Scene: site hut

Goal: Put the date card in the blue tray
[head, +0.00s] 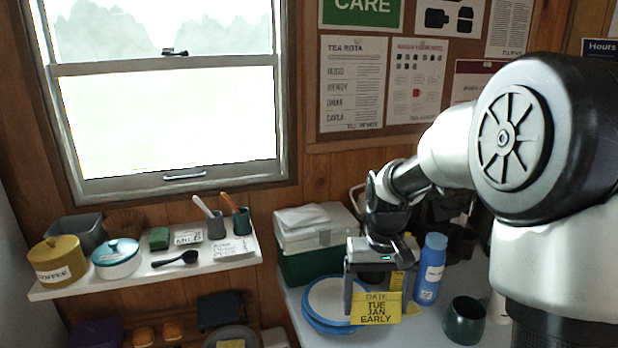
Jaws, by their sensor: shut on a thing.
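The date card (376,311) is yellow with dark lettering reading "DATE TUE JAN EARLY". It shows at the bottom of my gripper (377,288), which is shut on it above the right-hand table. A blue-rimmed, pale-centred round thing (309,317), looking like stacked plates, lies just left of and behind the card. No plain blue tray can be made out for sure. My gripper and the card hide part of the table behind them.
A blue bottle (430,270) and a dark green cup (464,321) stand right of the card. A green box with a white lid (312,241) stands behind. The wall shelf (60,291) at left holds several pots and utensils.

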